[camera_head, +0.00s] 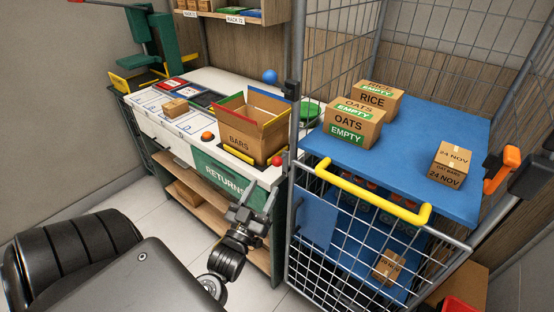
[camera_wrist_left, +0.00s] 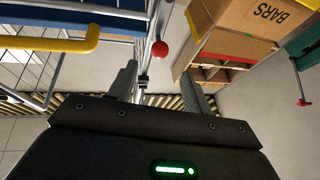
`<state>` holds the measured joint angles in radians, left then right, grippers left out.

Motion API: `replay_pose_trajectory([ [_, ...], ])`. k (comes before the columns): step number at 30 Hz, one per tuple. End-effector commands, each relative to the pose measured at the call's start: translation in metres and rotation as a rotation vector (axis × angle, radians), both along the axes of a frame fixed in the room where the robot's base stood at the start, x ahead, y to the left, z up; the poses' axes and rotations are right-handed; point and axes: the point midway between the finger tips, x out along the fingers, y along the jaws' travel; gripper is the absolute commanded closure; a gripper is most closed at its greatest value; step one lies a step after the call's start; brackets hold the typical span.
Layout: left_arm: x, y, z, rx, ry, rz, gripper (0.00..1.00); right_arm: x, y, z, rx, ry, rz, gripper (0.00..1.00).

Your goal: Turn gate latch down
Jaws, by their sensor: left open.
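A red ball knob (camera_head: 277,160) sits by the left front post of the wire cage; it looks like the end of the gate latch, whose lever I cannot make out clearly. The knob also shows in the left wrist view (camera_wrist_left: 160,49), beyond my fingertips and roughly between them. My left gripper (camera_head: 258,196) is open and empty, just below and in front of the knob, with a visible gap to it. Its two spread fingers show in the left wrist view (camera_wrist_left: 160,80). The wire gate (camera_head: 345,235) with a yellow handle (camera_head: 372,190) stands right of the gripper. My right gripper is not in view.
A white bench (camera_head: 150,125) with an open BARS box (camera_head: 252,127) stands left of the post. The cage's blue shelf (camera_head: 420,150) holds RICE, OATS and dated boxes. An orange handle (camera_head: 502,168) is at the far right. The floor before the bench is clear.

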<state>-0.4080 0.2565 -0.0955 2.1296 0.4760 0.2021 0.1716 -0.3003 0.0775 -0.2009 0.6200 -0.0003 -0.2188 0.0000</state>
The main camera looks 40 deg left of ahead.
Motion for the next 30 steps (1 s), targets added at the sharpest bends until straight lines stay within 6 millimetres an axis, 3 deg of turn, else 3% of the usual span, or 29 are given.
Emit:
replay_pose_trajectory([
  [15, 0.078, 0.018, 0.036, 0.001, 0.001, -0.001, 0.5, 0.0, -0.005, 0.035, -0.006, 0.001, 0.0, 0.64],
  [21, 0.091, 0.021, 0.039, 0.0, 0.003, -0.001, 0.5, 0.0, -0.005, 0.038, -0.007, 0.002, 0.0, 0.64],
  [30, 0.092, 0.021, 0.039, 0.0, 0.003, -0.001, 0.5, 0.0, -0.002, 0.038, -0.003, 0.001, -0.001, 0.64],
])
